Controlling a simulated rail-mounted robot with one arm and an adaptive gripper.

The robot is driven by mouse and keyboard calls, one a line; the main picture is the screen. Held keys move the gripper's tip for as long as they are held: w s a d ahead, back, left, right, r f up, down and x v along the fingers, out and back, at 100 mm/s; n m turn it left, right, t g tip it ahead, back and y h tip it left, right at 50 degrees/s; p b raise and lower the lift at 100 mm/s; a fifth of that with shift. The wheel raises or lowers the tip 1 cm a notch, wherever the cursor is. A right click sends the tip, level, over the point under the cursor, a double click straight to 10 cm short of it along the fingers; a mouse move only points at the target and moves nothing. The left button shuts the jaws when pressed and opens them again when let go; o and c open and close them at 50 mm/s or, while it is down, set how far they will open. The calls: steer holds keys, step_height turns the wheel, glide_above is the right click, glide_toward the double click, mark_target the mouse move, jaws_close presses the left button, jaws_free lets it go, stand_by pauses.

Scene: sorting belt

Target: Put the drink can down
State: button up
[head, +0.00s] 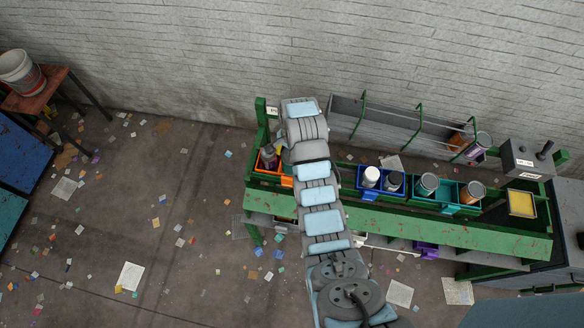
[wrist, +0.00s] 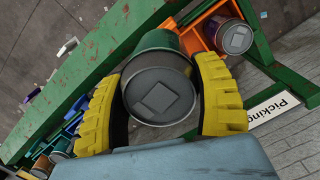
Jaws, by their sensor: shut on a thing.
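In the wrist view, the drink can (wrist: 158,92) sits between the two yellow fingers of my gripper (wrist: 165,100). Its grey end with a pale square faces the camera, and a dark green side shows behind. My gripper is shut on it. Another can (wrist: 233,37) with a grey end is at that bin.
A blue bin (head: 368,195) and teal bins (head: 449,209) with cans stand right of my arm on the green bench (head: 430,232). A grey trough (head: 385,120) runs along the back. A yellow-topped container (head: 521,203) is at the right. Litter covers the floor.

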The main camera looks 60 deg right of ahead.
steer(key=s+f+m, duration=0.2)
steer(key=s+f, duration=0.1)
steer(key=s, duration=0.6)
steer(key=w+d+f+b, duration=0.7)
steer(key=w+f+b, duration=0.2)
steer(key=w+b, duration=0.2)
steer(key=shift+w+d+f+b, duration=0.25)
steer(key=shift+w+f+b, duration=0.05)
steer(key=shift+w+f, duration=0.05)
steer(key=shift+w+f, duration=0.15)
steer(key=shift+f+b, duration=0.35)
steer(key=shift+f, duration=1.25)
